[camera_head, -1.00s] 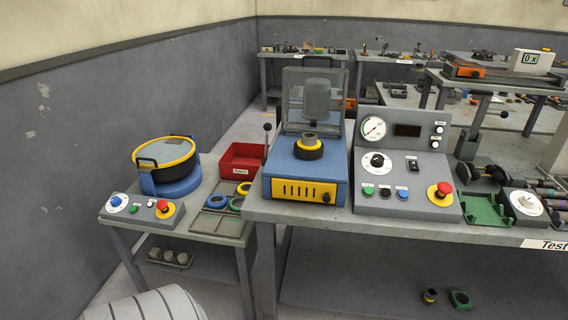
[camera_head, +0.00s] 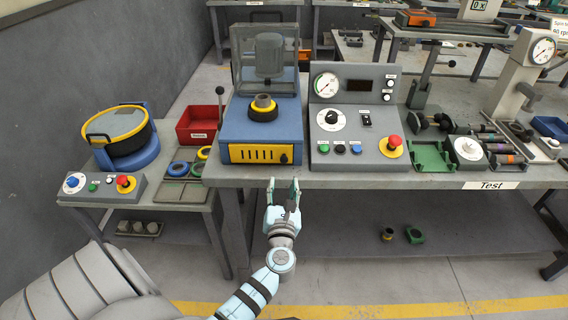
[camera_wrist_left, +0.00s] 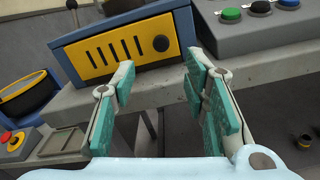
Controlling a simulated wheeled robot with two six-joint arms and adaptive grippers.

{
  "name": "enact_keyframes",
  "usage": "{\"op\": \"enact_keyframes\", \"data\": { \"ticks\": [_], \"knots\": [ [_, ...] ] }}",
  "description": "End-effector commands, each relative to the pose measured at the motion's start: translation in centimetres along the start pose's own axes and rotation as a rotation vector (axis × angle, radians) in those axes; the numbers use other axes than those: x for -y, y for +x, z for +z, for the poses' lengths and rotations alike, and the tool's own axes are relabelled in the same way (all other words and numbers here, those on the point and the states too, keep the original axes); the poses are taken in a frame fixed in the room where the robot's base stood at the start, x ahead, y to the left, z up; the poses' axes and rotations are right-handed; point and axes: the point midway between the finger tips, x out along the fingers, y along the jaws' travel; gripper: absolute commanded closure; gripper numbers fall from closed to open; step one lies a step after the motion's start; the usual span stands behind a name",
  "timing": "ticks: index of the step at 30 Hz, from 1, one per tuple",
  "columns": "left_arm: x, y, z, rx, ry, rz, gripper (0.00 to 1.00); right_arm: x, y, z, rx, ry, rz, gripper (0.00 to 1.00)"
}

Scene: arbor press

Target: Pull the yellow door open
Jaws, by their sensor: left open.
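The yellow door (camera_head: 250,154) is the slotted front panel of the blue machine (camera_head: 235,124). It sits flush in its frame and is closed, with a dark round knob (camera_head: 285,158) near its right end. My left gripper (camera_head: 283,182) is open and empty, in front of and below the knob, apart from the door. In the left wrist view the yellow door (camera_wrist_left: 100,58) and its knob (camera_wrist_left: 161,43) lie beyond the open fingers (camera_wrist_left: 160,72). The knob appears between the two fingertips, a little above them. My right gripper is not in view.
A grey control box (camera_head: 357,125) with a red button stands right of the machine. The bench edge (camera_head: 400,181) runs below the door. A lower side table with a red bin (camera_head: 199,125) and a round-lidded device (camera_head: 117,128) stands at left.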

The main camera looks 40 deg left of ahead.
Motion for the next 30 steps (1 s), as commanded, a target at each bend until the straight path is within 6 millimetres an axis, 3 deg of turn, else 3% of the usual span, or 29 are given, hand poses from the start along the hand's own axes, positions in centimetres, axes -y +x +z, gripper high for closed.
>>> {"op": "enact_keyframes", "data": {
  "ticks": [3,9,14,22,30],
  "knots": [
    [0.1,3.7,-0.1,0.003,0.001,0.000,0.59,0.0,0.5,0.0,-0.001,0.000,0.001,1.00],
    [0.2,8.4,-0.3,-0.001,-0.001,-0.001,0.59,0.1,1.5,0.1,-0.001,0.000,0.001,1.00],
    [0.1,9.9,-0.2,-0.002,-0.002,-0.002,0.59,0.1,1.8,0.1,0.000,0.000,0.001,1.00],
    [0.1,10.1,-0.2,-0.003,-0.004,-0.003,0.59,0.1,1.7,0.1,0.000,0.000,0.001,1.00],
    [0.2,10.1,-0.2,-0.003,-0.004,-0.004,1.00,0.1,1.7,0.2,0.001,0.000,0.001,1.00]
  ]
}}
